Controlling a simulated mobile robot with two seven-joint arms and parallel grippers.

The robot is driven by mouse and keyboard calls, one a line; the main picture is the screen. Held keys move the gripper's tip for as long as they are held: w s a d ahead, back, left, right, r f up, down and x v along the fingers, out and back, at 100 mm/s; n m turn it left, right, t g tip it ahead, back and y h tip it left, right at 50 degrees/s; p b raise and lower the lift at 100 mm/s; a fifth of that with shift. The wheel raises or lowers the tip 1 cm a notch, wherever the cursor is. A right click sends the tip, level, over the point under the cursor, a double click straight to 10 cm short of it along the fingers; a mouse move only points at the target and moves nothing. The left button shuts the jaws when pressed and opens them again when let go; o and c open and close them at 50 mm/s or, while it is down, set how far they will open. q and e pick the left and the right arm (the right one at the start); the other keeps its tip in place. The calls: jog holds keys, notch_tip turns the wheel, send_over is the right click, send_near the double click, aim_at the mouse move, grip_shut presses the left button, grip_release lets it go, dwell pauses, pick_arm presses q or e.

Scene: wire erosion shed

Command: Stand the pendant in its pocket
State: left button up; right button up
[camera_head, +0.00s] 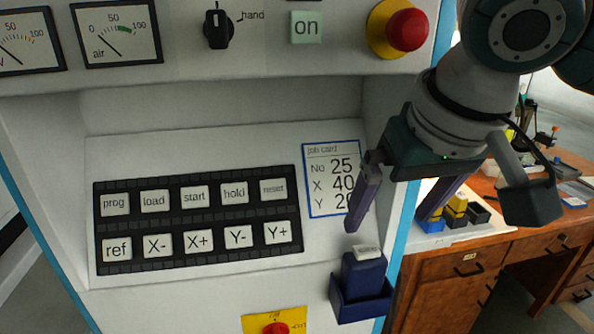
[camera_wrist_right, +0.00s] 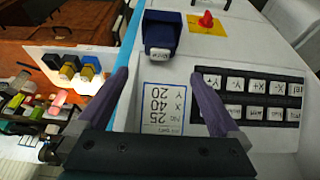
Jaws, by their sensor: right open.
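The pendant (camera_head: 364,271) is a dark blue block with a pale labelled end at its top. It stands nearly upright in the blue pocket (camera_head: 361,307), with its upper part above the rim; its lower part is hidden. The pocket is fixed low at the right of the machine front. The pendant's pale end (camera_wrist_right: 159,52) also shows in the right wrist view, with the pocket (camera_wrist_right: 163,17) around it. My right gripper (camera_head: 385,224) is open and empty, above the pendant, its fingers apart from it. My left gripper is not in view.
A job card (camera_head: 331,180) and a black key panel (camera_head: 197,219) lie behind and left of my right gripper. A wooden desk (camera_head: 440,268) with small blocks stands at the right.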

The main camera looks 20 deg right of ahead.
jog(key=s+a+f+n+y, duration=0.3)
jog(key=s+a+f+n, duration=0.15)
jog(key=s+a, duration=0.45)
jog(key=s+d+f+h, duration=0.1)
jog(key=s+d+f, duration=0.2)
jog(key=s, duration=0.5)
jog(key=shift+s+d+f+g+h, duration=0.15)
jog(key=shift+d+g+h, duration=0.15)
jog(key=shift+d+g, duration=0.1)
